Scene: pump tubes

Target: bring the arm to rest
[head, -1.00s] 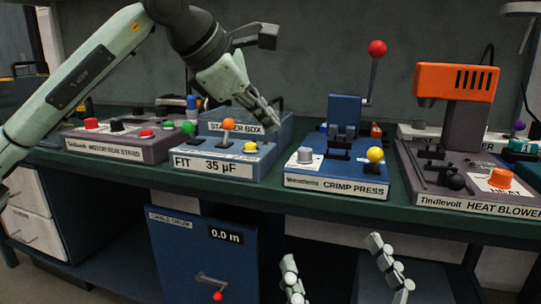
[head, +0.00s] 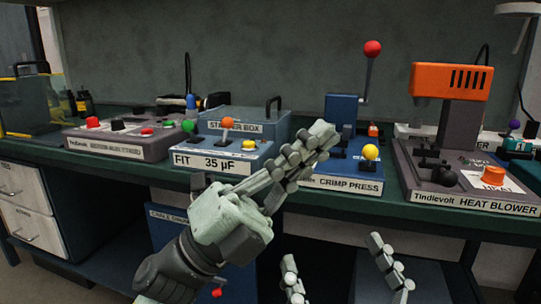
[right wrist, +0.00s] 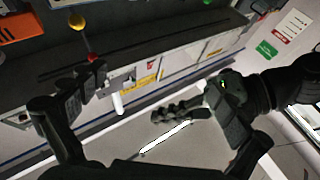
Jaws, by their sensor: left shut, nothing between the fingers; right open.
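My left gripper (head: 318,142) is shut and empty. In the head view its hand comes up from the bottom centre, and its fingers point up and right, in front of the capacitor box (head: 214,160) and the crimp press (head: 345,185), covering part of the press. I cannot tell whether it touches either. My right gripper (head: 333,252) is open and empty. Its two fingers show apart at the bottom of the head view, below the bench edge. They also show apart in the right wrist view (right wrist: 128,90).
The green bench (head: 400,204) carries a grey button box (head: 118,145) at left, the starter box (head: 246,120) and an orange-topped heat blower (head: 455,80) at right. A blue cabinet (head: 165,232) stands under the bench, partly hidden by my left arm.

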